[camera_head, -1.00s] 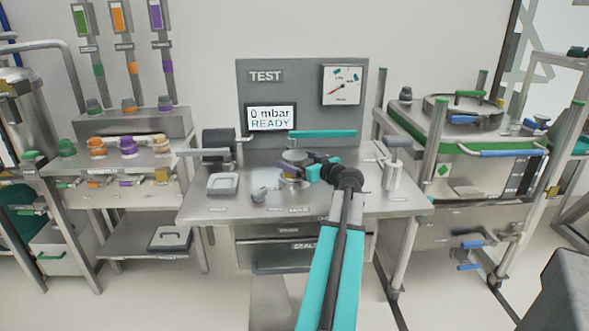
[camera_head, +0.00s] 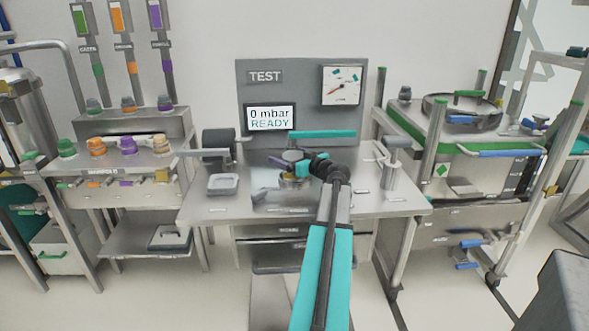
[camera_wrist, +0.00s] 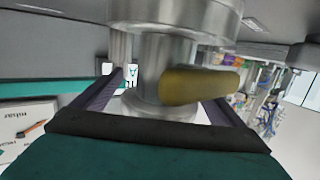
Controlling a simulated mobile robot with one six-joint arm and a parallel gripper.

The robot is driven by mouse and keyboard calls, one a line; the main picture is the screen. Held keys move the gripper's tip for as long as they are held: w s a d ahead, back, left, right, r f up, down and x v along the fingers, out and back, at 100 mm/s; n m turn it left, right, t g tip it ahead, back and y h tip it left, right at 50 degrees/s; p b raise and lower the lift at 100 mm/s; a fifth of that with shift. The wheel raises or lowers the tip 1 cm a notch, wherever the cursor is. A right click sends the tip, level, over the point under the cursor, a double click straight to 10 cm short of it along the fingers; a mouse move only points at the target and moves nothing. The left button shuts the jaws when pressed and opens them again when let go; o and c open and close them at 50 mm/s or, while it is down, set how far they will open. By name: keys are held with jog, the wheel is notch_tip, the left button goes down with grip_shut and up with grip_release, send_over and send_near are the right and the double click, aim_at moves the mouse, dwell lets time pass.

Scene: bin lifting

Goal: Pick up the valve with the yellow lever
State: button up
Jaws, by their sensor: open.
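The valve shows large in the wrist view as a silver metal body (camera_wrist: 165,60) with a blunt yellow lever (camera_wrist: 200,86) pointing right. It stands between the two dark fingers of my gripper (camera_head: 295,167). The fingers are open, one on either side of the valve, and a gap shows at least on the left. In the head view my gripper is over the middle of the steel test bench (camera_head: 400,207). There the valve (camera_head: 290,182) is small and partly hidden by the gripper.
A grey panel (camera_head: 253,95) with a gauge and a READY screen (camera_head: 270,117) stands behind the bench. A shallow tray (camera_head: 224,184) lies left of the gripper, and an upright cylinder (camera_head: 390,168) stands right. A teal bar (camera_head: 322,134) runs just behind. The bench's front left is clear.

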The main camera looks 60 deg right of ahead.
dwell(0.4)
jog(key=shift+r, duration=0.1)
jog(key=c, duration=1.9)
